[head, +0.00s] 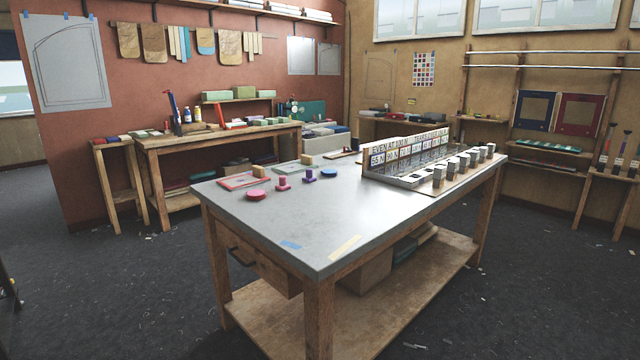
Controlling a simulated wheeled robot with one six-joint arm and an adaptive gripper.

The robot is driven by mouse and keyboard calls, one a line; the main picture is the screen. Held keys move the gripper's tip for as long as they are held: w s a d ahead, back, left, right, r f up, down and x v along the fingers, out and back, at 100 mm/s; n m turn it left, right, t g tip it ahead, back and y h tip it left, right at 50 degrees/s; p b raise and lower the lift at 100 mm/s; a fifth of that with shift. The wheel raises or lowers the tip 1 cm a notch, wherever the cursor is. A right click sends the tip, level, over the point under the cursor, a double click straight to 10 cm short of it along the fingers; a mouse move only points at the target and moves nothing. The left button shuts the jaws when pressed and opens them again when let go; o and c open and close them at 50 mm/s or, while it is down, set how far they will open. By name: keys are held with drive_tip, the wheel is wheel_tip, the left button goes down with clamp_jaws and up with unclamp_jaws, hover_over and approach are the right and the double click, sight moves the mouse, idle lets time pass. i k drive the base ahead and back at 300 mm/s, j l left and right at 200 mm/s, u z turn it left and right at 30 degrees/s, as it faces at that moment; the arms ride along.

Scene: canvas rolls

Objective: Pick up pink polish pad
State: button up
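A round, flat pink-red pad (256,195) lies on the grey top of the wooden workbench (310,225), near its left edge. It looks like the pink polish pad. Just right of it stands a small pink knobbed piece (282,184), with a purple knobbed piece (309,176) and a round blue pad (328,173) further right. These pieces stand apart from each other. My gripper is not in view.
A red-framed board (243,181) and small wooden blocks (306,159) lie behind the pads.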

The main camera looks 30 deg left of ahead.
sight(282, 186)
drive_tip(key=i+j+z, duration=0.15)
drive_tip(key=j+z, duration=0.15)
drive_tip(key=j, duration=0.65)
drive_tip(key=j+z, duration=0.3)
drive_tip(key=j, duration=2.9)
drive_tip(key=i+j, duration=0.15)
drive_tip(key=j, duration=2.15)
